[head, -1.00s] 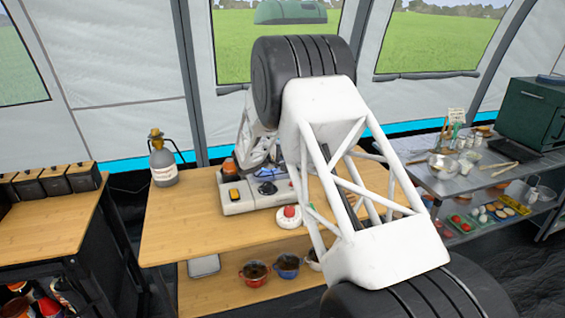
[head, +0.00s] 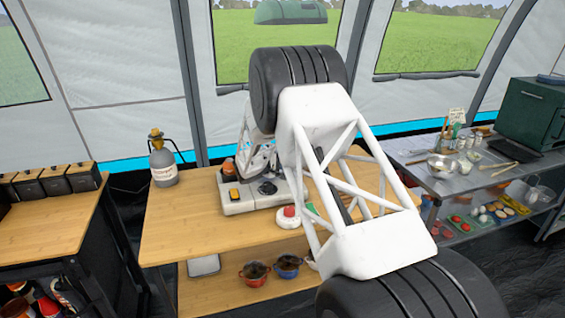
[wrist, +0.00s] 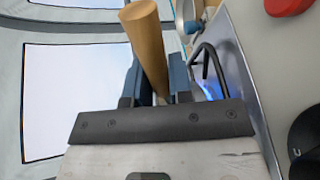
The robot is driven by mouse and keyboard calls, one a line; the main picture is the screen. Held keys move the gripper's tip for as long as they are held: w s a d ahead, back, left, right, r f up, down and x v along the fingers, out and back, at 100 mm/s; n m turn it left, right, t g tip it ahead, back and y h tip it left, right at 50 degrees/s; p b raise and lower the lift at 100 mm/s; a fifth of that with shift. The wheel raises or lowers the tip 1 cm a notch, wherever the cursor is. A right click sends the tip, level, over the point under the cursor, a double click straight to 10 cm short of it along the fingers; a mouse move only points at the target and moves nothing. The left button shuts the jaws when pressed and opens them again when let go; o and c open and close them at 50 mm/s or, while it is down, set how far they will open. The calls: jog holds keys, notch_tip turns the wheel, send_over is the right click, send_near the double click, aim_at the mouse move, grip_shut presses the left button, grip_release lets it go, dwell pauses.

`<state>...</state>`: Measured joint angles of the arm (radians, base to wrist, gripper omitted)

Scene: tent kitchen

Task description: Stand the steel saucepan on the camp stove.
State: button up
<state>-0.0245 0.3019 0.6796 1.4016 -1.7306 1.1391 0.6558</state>
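The camp stove (head: 238,208) is a pale box on the wooden table in the head view, partly behind my arm. In the wrist view its grey top is at the right, with a black wire support (wrist: 205,65) and a blue glow beside it. My gripper (wrist: 158,78) has its two blue fingers closed on either side of a round wooden handle (wrist: 146,35), close beside the wire support. The steel saucepan's body cannot be made out; whatever the handle joins is hidden behind the fingers. My gripper is hidden behind my arm in the head view.
A grey gas bottle (head: 163,164) stands at the table's back left. A red-and-white item (head: 288,216) sits in front of the stove. Red (head: 254,274) and blue (head: 287,266) pots stand on the lower shelf. The table's left part (head: 185,215) is clear.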

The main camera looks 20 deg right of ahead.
jog(key=o, duration=0.4)
jog(key=shift+a+r, duration=0.1)
jog(key=shift+r, duration=0.1)
jog(key=v, duration=1.2)
dwell(0.5)
